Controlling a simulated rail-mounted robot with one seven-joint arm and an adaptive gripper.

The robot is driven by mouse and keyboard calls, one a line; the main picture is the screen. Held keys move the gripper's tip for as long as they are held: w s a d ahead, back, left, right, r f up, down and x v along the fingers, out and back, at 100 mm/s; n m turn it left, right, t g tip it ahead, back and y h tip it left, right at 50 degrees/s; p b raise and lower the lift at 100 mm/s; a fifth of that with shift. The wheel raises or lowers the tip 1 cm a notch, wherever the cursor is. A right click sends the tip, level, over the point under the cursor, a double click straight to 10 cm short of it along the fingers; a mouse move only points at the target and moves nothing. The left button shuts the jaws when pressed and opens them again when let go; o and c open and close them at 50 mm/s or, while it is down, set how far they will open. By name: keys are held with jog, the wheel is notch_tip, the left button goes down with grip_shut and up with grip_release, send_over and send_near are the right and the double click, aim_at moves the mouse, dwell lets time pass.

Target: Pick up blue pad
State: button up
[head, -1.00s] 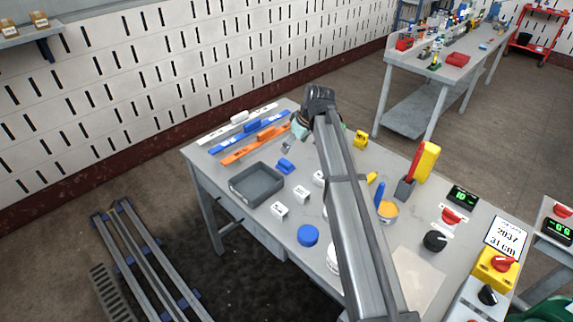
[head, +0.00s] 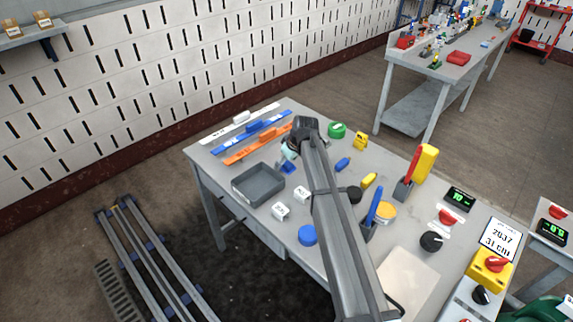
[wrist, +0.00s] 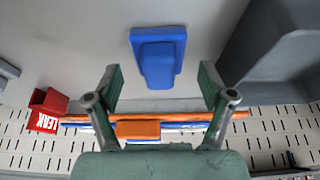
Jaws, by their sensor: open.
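The blue pad (wrist: 158,57) is a rectangular blue base with a raised, rounded block on it. In the wrist view it lies on the grey table, upper centre, in line with the gap between my fingers. In the head view the blue pad (head: 287,168) is beside the grey tray, partly hidden by my gripper. My gripper (wrist: 160,80) is open and empty, with its green fingers on either side of the gap. In the head view my gripper (head: 288,154) is close above the pad; the exact height is hard to tell.
The grey tray (head: 239,191) is just left of the pad and stands at the right in the wrist view (wrist: 277,80). White, blue and orange (head: 247,151) rails lie at the back.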

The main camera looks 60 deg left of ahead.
jog(key=shift+a+f, duration=0.1)
jog(key=shift+f, duration=0.2)
jog(key=c, duration=1.1)
jog(key=shift+r, duration=0.2)
jog(key=shift+c, duration=0.2)
notch_tip(320, 180, up, 20)
jog(key=b, duration=0.4)
jog(key=shift+f, duration=0.15)
